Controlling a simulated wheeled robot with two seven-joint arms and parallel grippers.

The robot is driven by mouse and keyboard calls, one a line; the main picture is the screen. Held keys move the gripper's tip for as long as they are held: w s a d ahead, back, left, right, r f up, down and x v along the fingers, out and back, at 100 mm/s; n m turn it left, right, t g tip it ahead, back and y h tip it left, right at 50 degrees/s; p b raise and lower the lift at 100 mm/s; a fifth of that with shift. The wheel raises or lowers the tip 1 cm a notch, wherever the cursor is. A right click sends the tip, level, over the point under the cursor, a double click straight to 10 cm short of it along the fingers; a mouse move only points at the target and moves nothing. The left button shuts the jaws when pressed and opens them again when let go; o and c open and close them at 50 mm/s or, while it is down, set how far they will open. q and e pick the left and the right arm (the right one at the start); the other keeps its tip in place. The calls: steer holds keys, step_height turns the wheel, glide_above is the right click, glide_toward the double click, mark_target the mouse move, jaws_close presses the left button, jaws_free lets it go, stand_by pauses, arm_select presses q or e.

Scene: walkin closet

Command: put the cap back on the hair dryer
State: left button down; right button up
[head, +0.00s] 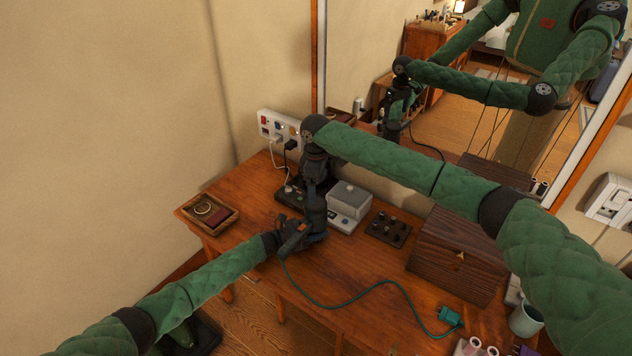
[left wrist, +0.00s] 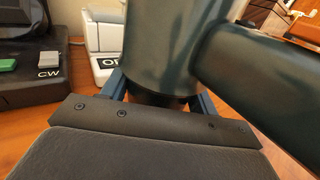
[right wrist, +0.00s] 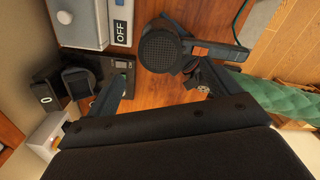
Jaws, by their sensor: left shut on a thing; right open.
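The hair dryer (head: 298,241) is dark teal with an orange switch. My left gripper (head: 279,244) is shut on it, near the tabletop's front left edge. In the left wrist view its barrel (left wrist: 170,45) rises between the fingers and its handle runs right. In the right wrist view a round dark grille (right wrist: 161,50) faces the camera at the dryer's end; I cannot tell whether it is the cap or the dryer's own end. No separate cap can be made out. My right gripper (head: 316,208) points down beside the dryer, its fingers (right wrist: 165,80) open with nothing visibly between them.
A black device (head: 290,192) and a grey box (head: 348,194) stand behind the grippers. A small wooden tray (head: 227,220) is at the left, a knobbed black panel (head: 388,229) and wooden chest (head: 458,252) at the right. A teal cord (head: 345,302) crosses the front to a plug (head: 449,316).

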mark_target(316, 203)
steer(key=shift+f, duration=3.5)
steer(key=c, duration=1)
steer(key=o, duration=1.2)
steer(key=shift+r, duration=0.1)
step_height(316, 203, up, 12)
steer(key=shift+f, duration=0.1)
